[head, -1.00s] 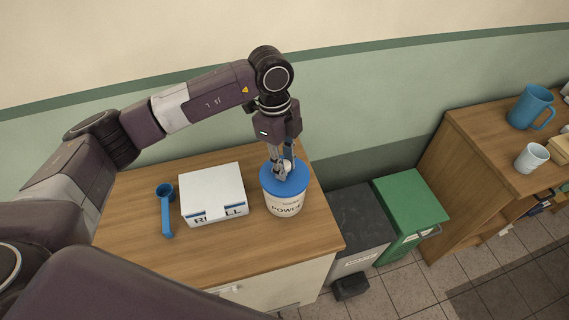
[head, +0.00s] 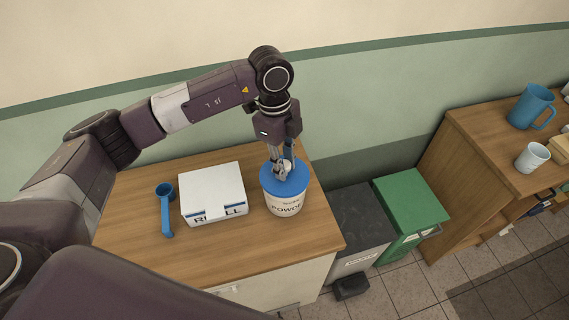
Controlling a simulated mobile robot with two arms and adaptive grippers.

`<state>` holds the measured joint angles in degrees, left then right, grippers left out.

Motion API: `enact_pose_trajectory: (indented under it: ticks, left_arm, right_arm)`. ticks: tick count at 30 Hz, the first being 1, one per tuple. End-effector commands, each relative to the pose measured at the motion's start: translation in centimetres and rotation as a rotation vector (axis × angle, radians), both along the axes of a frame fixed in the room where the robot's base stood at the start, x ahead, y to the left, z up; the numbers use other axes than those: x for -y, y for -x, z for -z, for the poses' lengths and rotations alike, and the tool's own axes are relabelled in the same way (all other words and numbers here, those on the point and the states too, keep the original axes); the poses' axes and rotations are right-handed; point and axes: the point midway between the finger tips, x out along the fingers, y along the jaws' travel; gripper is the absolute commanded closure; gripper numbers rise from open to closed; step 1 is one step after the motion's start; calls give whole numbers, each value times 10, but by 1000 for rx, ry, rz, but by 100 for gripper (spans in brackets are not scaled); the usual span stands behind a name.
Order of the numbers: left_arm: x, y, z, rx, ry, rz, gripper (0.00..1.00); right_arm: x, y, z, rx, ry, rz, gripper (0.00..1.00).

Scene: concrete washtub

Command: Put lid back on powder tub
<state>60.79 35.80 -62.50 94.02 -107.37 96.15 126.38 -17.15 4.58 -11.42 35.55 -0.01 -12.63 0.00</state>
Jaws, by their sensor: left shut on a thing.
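The powder tub (head: 284,203) is a white round tub with dark lettering, upright on the wooden counter. The blue lid (head: 270,184) lies over the tub's mouth and looks about level. I cannot tell whether it is pressed down all round. My left gripper (head: 284,174) points down from above and is shut on the pale knob in the middle of the lid. The fingers partly hide the knob. My right gripper is not in view.
A white refill box (head: 212,190) stands left of the tub, with a blue scoop (head: 166,208) beyond it. Right of the counter (head: 150,255) are a grey bin (head: 358,220) and a green bin (head: 412,200). A shelf holds a blue jug (head: 531,106) and a white cup (head: 532,157).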

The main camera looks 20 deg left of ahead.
Motion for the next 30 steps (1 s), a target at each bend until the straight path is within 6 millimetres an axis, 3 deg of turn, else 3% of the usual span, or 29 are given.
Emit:
enact_pose_trajectory:
  ticks: [12,13,17,24,28,30]
  left_arm:
    - [0,0,0,0,0,0,99]
    - [0,0,0,0,0,0,75]
    - [0,0,0,0,0,0,61]
    - [0,0,0,0,0,0,57]
    - [0,0,0,0,0,0,43]
    - [0,0,0,0,0,0,41]
  right_arm:
    - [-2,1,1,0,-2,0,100]
    - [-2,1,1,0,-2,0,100]
    - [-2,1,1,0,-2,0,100]
    - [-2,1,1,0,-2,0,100]
    - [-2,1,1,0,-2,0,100]
    - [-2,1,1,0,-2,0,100]
